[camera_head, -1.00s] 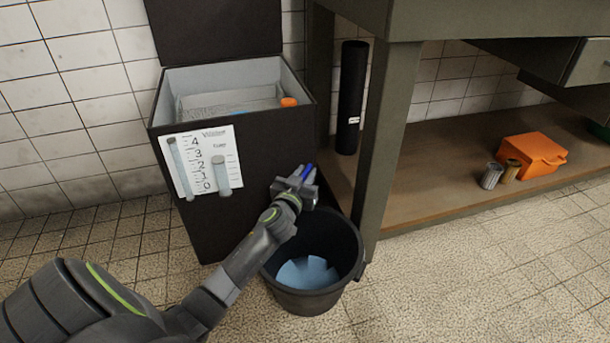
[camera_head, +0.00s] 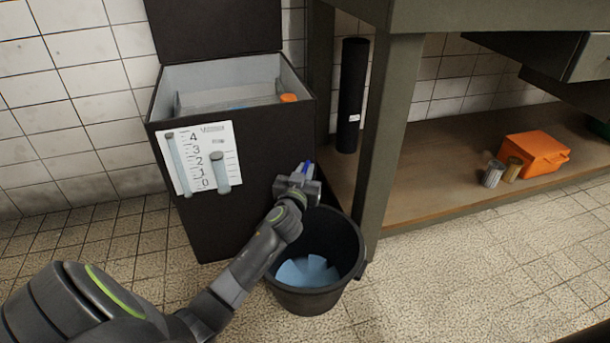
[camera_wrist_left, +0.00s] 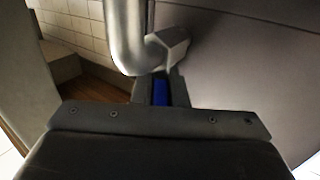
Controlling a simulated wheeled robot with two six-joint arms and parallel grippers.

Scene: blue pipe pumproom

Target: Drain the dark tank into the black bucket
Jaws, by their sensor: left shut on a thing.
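The dark tank (camera_head: 265,150) stands against the tiled wall with its lid up. Pale liquid and an orange float (camera_head: 288,98) show inside it. A white gauge card (camera_head: 200,160) with two tubes is on its front. The black bucket (camera_head: 345,285) stands on the floor beside the tank, with light blue liquid (camera_head: 307,270) in it. My left gripper (camera_head: 301,178) is at the tank's right front, above the bucket. It is shut on a blue handle (camera_wrist_left: 160,92), mostly hidden by the fingers. A bent metal spout (camera_wrist_left: 125,35) is just beyond it in the left wrist view. My right gripper is out of view.
A grey-green bench (camera_head: 390,130) stands close at the right of tank and bucket. Its lower shelf (camera_head: 440,195) holds a black cylinder (camera_head: 352,95), an orange case (camera_head: 535,153) and two small cans (camera_head: 493,173). The tiled floor at the front right is clear.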

